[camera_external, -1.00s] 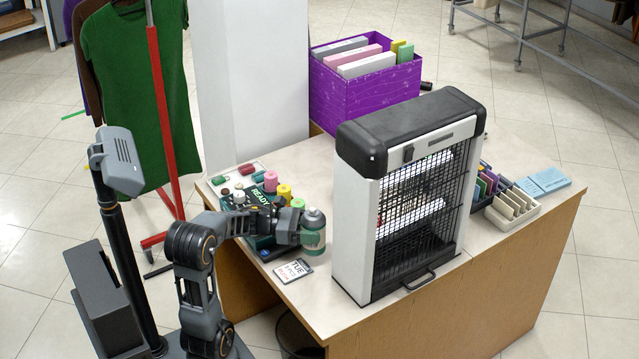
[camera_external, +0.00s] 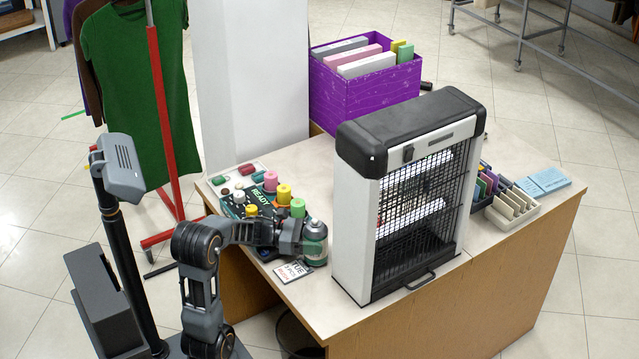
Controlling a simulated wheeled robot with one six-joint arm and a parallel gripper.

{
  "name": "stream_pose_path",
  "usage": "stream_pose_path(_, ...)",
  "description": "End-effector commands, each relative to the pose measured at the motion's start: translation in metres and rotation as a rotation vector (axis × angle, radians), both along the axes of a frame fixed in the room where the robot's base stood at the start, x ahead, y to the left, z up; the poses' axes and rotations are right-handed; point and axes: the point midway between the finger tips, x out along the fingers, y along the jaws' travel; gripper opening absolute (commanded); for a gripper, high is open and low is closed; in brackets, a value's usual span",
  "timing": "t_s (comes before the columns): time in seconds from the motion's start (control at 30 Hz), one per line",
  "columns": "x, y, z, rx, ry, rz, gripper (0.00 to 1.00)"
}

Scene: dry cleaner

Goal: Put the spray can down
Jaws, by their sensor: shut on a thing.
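A green spray can (camera_external: 315,246) with a grey-white top is upright at the end of my arm, over the front left part of the counter (camera_external: 330,303). My gripper (camera_external: 304,243) is shut on the can from its left side. The can's base is just behind the upper right of a small white card marked TUE (camera_external: 291,271). I cannot tell whether the base touches the counter.
A dark tray marked READY (camera_external: 262,208) with pink, yellow and green spools stands left of the can. A large white and black caged appliance (camera_external: 352,240) stands close on the right. A purple box (camera_external: 345,98) is at the back. Bare counter lies in front of the can.

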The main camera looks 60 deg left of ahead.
Motion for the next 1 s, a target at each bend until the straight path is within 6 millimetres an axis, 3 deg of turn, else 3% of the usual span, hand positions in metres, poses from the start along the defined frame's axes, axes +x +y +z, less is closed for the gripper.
stream_pose_path(0.03,-0.001,-0.001,-0.009,-0.010,0.013,0.000,0.39)
stream_pose_path(0.17,-0.001,-0.001,-0.012,-0.013,0.017,0.000,0.39)
stream_pose_path(0.2,-0.001,-0.001,-0.013,-0.014,0.019,0.000,0.70)
stream_pose_path(0.47,-0.001,-0.001,-0.014,-0.014,0.019,0.000,0.94)
stream_pose_path(0.73,-0.001,-0.001,-0.014,-0.013,0.020,0.000,0.94)
stream_pose_path(0.9,-0.002,0.000,0.002,-0.012,0.020,0.001,0.94)
stream_pose_path(1.0,-0.016,0.014,0.001,-0.013,0.019,0.007,0.94)
